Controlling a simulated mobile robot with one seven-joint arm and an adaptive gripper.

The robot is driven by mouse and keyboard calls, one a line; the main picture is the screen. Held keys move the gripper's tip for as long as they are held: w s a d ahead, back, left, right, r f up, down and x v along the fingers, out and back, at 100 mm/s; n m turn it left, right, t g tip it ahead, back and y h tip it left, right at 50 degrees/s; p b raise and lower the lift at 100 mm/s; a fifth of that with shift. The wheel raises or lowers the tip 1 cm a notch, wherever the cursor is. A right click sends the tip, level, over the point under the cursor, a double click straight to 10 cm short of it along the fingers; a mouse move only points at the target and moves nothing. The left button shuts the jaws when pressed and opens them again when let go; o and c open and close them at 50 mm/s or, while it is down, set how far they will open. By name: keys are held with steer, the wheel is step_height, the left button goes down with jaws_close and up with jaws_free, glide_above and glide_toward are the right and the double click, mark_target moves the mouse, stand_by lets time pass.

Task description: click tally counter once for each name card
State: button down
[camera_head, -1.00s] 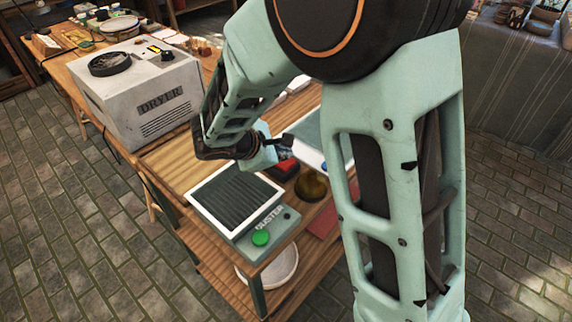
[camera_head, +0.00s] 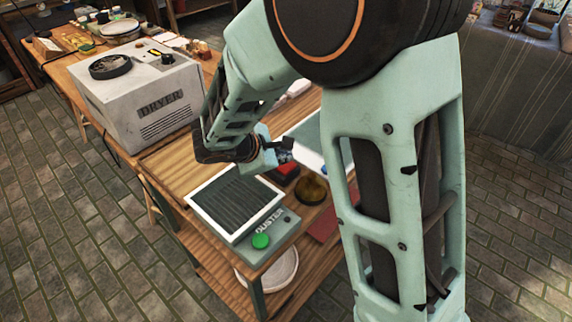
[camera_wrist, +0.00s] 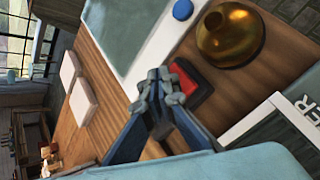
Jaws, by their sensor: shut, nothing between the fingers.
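My gripper (camera_wrist: 165,85) is shut and empty, with its fingertips beside a red-topped block on a black base (camera_wrist: 190,82) in the wrist view. That block may be the tally counter; I see no digits on it. In the head view the block (camera_head: 285,175) is partly behind my gripper (camera_head: 285,150). I cannot tell whether the fingertips touch it. Two pale blank-looking cards, perhaps the name cards, lie on the wood in the wrist view, one (camera_wrist: 69,68) above the other (camera_wrist: 83,102). Pale cards (camera_head: 297,88) also show beyond my arm in the head view.
A brass round object (camera_wrist: 230,33) stands close beside the red block. A panel with a blue button (camera_wrist: 183,9) lies beyond it. The duster (camera_head: 232,238) with a green button (camera_head: 261,241) is at the table's front; the dryer (camera_head: 140,95) stands behind left.

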mark_target(285, 167)
steer(key=shift+f, duration=0.1)
steer(key=shift+f+b, duration=0.35)
steer(key=shift+b, duration=0.2)
steer(key=shift+f+b, duration=0.45)
steer(key=shift+b, duration=0.05)
stand_by(0.6)
steer(key=shift+r, duration=0.15)
steer(key=shift+r+p, duration=0.6)
steer(key=shift+r, duration=0.15)
step_height(285, 167, up, 5)
steer(key=p, duration=0.3)
steer(key=shift+p, duration=0.35)
stand_by(1.8)
